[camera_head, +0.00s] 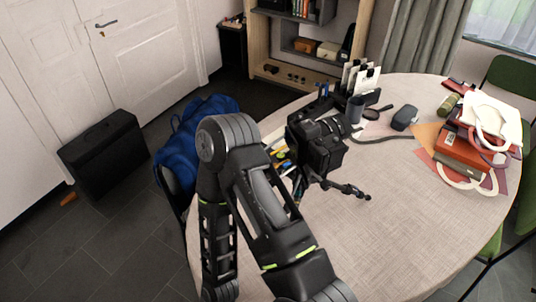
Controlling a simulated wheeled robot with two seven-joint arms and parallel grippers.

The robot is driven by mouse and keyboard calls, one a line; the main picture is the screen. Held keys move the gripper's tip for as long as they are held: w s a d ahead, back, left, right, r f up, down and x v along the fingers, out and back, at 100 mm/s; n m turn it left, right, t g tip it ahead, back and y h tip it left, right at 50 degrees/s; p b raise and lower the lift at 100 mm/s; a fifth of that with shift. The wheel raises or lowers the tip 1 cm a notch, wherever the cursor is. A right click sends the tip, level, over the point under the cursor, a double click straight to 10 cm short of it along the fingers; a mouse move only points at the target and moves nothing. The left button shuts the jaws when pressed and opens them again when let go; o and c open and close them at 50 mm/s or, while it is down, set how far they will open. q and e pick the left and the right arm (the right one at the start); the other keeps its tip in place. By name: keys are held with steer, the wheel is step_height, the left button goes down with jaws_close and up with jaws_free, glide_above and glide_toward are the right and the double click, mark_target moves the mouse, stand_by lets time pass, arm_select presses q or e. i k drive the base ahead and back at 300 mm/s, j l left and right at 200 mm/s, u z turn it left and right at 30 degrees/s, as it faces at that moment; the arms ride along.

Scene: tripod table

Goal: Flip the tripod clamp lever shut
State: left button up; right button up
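A black camera (318,146) sits on a dark tripod (299,186) on the round table. A dark handle-like rod (346,188) sticks out from below the camera to the lower right. The clamp lever is too small and dark to make out, so I cannot tell its position. One of my arms rises from the bottom edge, bends just left of the camera and hides part of the tripod and table. I cannot be sure which arm it is. Neither gripper shows.
The round table (400,235) is clear at the front right. A dark cup (356,109), a card holder (358,78) and a dark mouse-like object (404,118) lie behind the camera. Stacked books and bags (472,145) stand at right. A blue backpack (190,130) is left of the table.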

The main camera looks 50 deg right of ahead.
mark_target(306, 183)
steer(key=k, duration=0.65)
steer(key=z, duration=2.15)
steer(key=k+j, duration=0.2)
steer(key=j, duration=0.2)
steer(key=k+j, duration=0.2)
steer(key=j, duration=0.2)
steer(key=k+j, duration=0.15)
steer(key=j, duration=0.25)
steer(key=k+j, duration=0.2)
steer(key=j, duration=0.2)
